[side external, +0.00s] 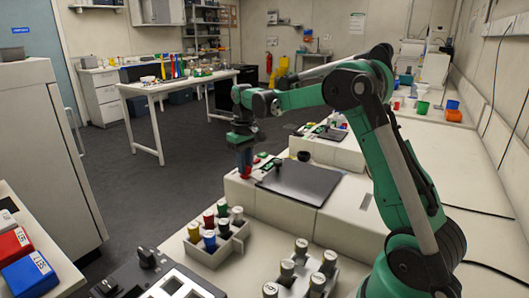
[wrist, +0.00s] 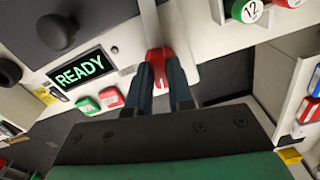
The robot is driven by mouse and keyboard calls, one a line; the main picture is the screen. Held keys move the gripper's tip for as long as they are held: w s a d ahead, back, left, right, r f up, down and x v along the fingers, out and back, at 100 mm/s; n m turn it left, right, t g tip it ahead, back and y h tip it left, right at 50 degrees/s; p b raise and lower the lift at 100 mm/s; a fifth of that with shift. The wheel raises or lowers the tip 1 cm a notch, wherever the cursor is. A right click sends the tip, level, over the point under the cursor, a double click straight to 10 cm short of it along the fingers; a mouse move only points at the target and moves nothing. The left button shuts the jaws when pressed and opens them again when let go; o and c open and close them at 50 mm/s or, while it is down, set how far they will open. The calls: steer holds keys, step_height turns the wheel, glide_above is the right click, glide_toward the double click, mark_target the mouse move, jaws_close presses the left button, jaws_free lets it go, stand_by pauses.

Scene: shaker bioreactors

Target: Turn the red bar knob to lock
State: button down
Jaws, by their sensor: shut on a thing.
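The red bar knob (wrist: 159,62) sits on the white front of the shaker in the wrist view. My gripper (wrist: 161,84) is shut on it, with one dark finger on each side of the bar. In the side external view my gripper (side external: 243,172) points down at the front left corner of the shaker (side external: 229,180), and the knob is mostly hidden there. I cannot tell the knob's exact angle or any lock mark.
A display reading READY (wrist: 80,69) and green (wrist: 87,104) and red (wrist: 111,97) buttons are beside the knob. A black knob (wrist: 57,32) lies beyond. The dark platform (side external: 300,180) is behind my gripper. A rack of colour-capped bottles (side external: 243,231) stands in front.

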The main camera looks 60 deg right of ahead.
steer(key=shift+n, duration=1.1)
steer(key=c, duration=0.8)
jaws_free()
steer(key=shift+r, duration=0.1)
steer(key=shift+r, duration=2.75)
